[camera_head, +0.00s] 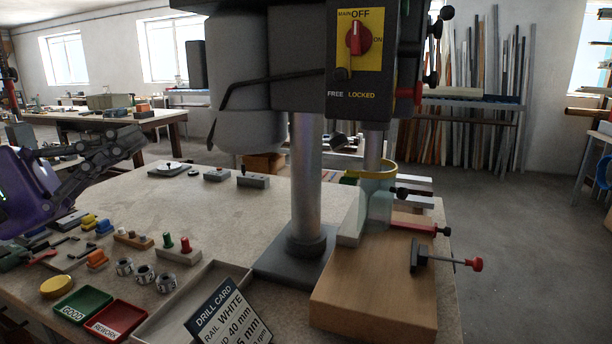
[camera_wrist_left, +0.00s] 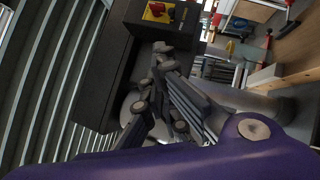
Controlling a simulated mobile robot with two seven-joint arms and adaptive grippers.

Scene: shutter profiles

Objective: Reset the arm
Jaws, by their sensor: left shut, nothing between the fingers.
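My left gripper (camera_head: 128,143) comes in from the left in the head view, raised above the left part of the bench. Its dark linked fingers are shut with nothing between them. The left wrist view also shows the shut left gripper (camera_wrist_left: 163,55), with a dark machine box behind it. The purple wrist body fills the bottom of that view. My right gripper is not clearly seen in either view.
A drill press (camera_head: 306,190) stands on the bench beside a wooden block (camera_head: 375,290) with red-handled clamps. A drill card (camera_head: 228,312), a green GOOD tray (camera_head: 82,305), a red REWORK tray (camera_head: 116,320) and several small tools lie at the front left. The bench middle (camera_head: 215,215) is clear.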

